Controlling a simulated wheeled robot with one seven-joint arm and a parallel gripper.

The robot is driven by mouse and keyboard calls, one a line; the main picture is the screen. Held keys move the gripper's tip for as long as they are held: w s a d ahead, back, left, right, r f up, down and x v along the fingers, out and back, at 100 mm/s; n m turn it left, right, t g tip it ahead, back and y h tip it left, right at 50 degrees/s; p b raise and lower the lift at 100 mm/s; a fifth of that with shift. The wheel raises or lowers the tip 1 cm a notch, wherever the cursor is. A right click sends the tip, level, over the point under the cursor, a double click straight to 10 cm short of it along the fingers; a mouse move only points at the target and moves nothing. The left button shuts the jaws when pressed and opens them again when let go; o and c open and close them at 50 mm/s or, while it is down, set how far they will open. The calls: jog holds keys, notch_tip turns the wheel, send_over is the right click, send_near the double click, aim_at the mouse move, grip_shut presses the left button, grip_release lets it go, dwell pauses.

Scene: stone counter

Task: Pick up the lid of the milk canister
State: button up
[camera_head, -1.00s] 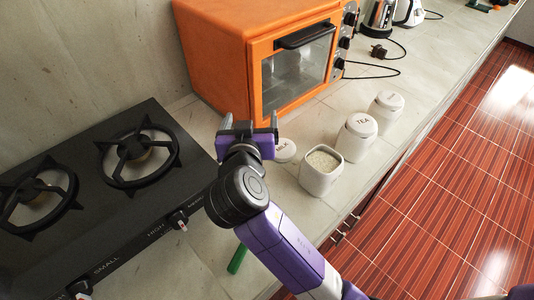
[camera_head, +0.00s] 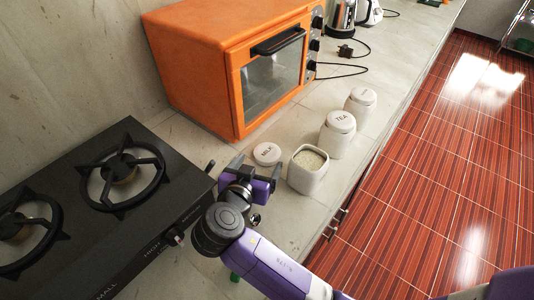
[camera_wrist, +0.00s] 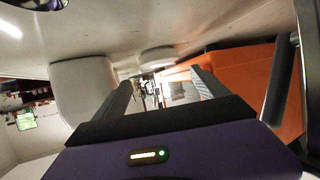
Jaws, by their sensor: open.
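The round white lid marked MILK (camera_head: 267,154) lies flat on the counter, apart from the canister. The white milk canister (camera_head: 308,171) stands upright and open to its right, with pale grainy contents inside. My gripper (camera_head: 257,167) is open and empty, low over the counter on the near side of the lid, its fingers pointing toward it. In the wrist view the picture is turned over: the open fingers (camera_wrist: 162,88) have a pale disc, likely the lid (camera_wrist: 157,54), ahead of them, and the white canister (camera_wrist: 86,92) beside them.
The orange oven (camera_head: 205,75) stands behind the lid. The TEA canister (camera_head: 337,137) and another lidded canister (camera_head: 361,103) stand farther along the counter. The black gas stove (camera_head: 110,215) is at the left. The counter's edge runs close to the canisters, with red floor beyond.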

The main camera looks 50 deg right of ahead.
aim_at(267, 152)
jog(key=shift+p+x, duration=0.6)
jog(key=shift+x, duration=3.25)
jog(key=shift+a+f, duration=0.1)
jog(key=shift+c, duration=0.4)
jog(key=c, duration=1.1)
